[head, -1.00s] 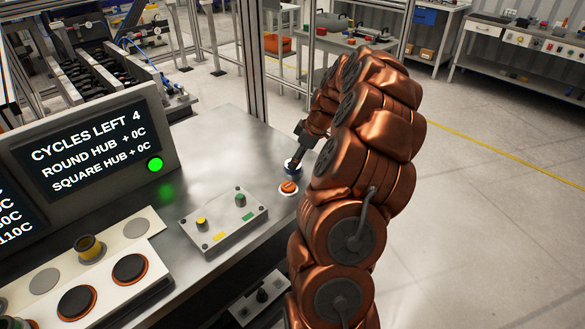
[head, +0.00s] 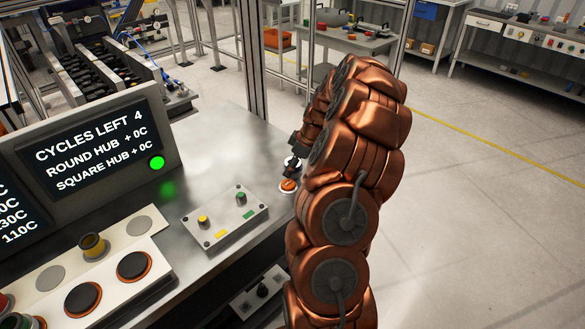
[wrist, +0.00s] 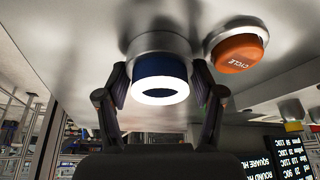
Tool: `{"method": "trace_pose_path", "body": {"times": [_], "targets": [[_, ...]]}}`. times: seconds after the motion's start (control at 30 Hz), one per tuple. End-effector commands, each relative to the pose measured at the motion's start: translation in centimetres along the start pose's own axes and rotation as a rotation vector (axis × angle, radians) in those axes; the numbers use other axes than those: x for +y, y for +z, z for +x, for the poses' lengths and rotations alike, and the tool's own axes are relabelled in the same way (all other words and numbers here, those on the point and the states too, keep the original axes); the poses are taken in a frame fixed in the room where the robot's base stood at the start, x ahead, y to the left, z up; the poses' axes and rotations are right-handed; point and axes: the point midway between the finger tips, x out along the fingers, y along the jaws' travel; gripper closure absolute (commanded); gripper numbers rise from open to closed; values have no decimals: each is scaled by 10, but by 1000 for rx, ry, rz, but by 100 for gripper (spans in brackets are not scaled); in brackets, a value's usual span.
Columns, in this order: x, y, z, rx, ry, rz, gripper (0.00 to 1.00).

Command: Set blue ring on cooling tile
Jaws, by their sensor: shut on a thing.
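The blue ring (wrist: 160,78), dark blue with a bright white lower rim, is between the two fingers of my gripper (wrist: 160,82) in the wrist view. The fingers are shut on it from both sides. A round silver metal piece (wrist: 158,45) is directly behind the ring; I cannot tell whether they touch. In the head view my gripper (head: 292,165) is by the orange CYCLE button (head: 289,185), and my arm hides most of the ring. Which surface is the cooling tile is not marked; flat grey discs (head: 139,226) show on the white panel.
A control box (head: 225,218) with yellow and green buttons stands on the metal bench. A screen (head: 100,150) stands behind.

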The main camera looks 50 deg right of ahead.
Motion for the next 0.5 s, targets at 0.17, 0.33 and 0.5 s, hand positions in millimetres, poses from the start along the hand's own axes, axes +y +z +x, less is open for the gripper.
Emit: {"method": "trace_pose_path", "body": {"times": [0.17,0.33,0.5], "targets": [[0,0,0,0,1,0,82],[0,0,-1,1,1,0,96],[0,-1,-2,1,2,0,97]]}}
